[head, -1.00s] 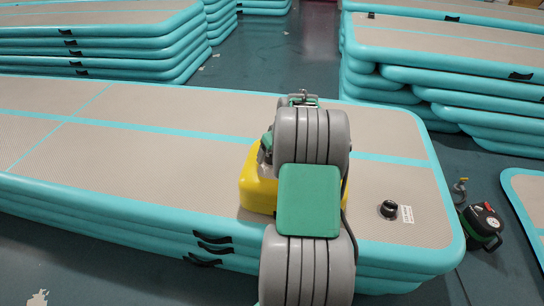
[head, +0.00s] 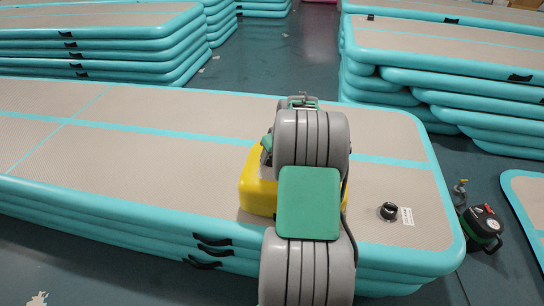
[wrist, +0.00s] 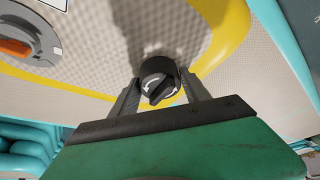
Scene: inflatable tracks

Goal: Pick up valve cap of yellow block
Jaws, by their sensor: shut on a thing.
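The yellow block (head: 257,190) sits on the near inflatable track, partly hidden behind my arm in the head view. In the wrist view its yellow edge (wrist: 222,52) curves around a grey textured face. The valve cap (wrist: 158,83) is a black round knob with white arrows. My gripper (wrist: 158,92) is shut on the cap, one finger on each side of it. A shadow lies on the grey face above the cap. I cannot tell whether the cap still touches the block. The fingers and cap are hidden in the head view.
The near teal and grey track (head: 130,150) fills the middle. A black valve (head: 388,211) is on its right end. A black pump (head: 482,226) stands on the floor at right. Stacked tracks (head: 450,70) stand behind. An orange and grey fitting (wrist: 20,38) shows in the wrist view.

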